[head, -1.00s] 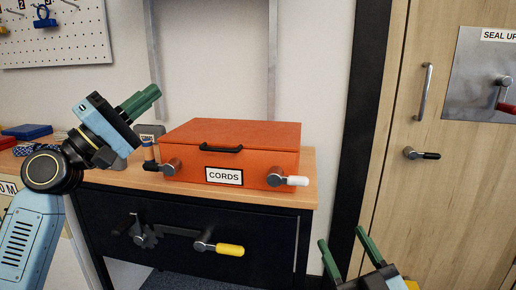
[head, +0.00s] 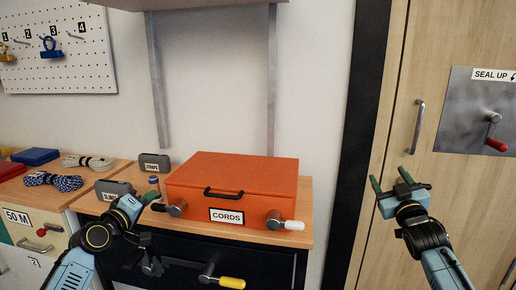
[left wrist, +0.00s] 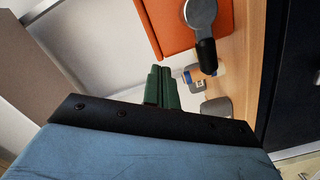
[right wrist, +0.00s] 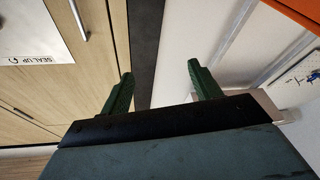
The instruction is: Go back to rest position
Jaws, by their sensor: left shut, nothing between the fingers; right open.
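My left gripper (head: 152,196) is shut and empty. In the head view it is in front of the left end of the orange CORDS box (head: 240,178), near the box's dark-handled left latch (head: 174,208). In the left wrist view its green fingers (left wrist: 161,88) are together, with the box (left wrist: 168,22) and the latch handle (left wrist: 205,50) beyond them. I cannot tell whether they touch anything. My right gripper (head: 391,182) is open and empty, raised in front of the wooden door; its fingers (right wrist: 160,88) are spread in the right wrist view.
The box's right latch (head: 285,222) has a white handle. A black drawer front with a yellow-handled lever (head: 222,281) is below the worktop. STRAPS-like grey cases (head: 154,163) and rope coils (head: 54,181) lie at left. The door has a bar handle (head: 417,127) and a SEAL UP plate (head: 466,110).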

